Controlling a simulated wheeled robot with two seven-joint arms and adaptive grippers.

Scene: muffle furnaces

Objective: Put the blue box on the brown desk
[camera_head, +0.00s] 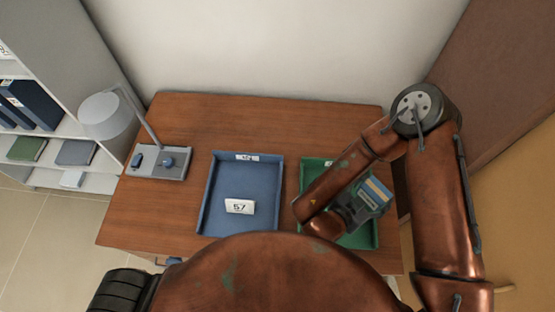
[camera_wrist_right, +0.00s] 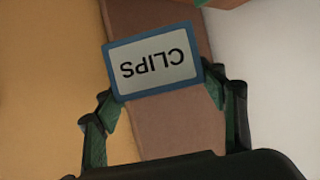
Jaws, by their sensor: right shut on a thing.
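The blue box (camera_wrist_right: 153,64) has a pale label reading CLIPS, upside down in the right wrist view. My right gripper (camera_wrist_right: 162,92) is shut on it, with a green-black finger at each side. In the head view the box (camera_head: 375,193) shows in front of the green tray, held by my right gripper (camera_head: 357,207), which partly hides it. I cannot tell its height above the tray. The brown desk (camera_head: 190,115) stands against the wall. My left gripper is not in view.
A blue tray (camera_head: 280,195) holding a white card marked 57 (camera_head: 239,206) lies mid-desk. A green tray (camera_head: 372,236) is right of it, partly behind my arm. A grey lamp (camera_head: 160,162) stands at the left. A shelf (camera_head: 60,130) is beyond. The desk's back strip is bare.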

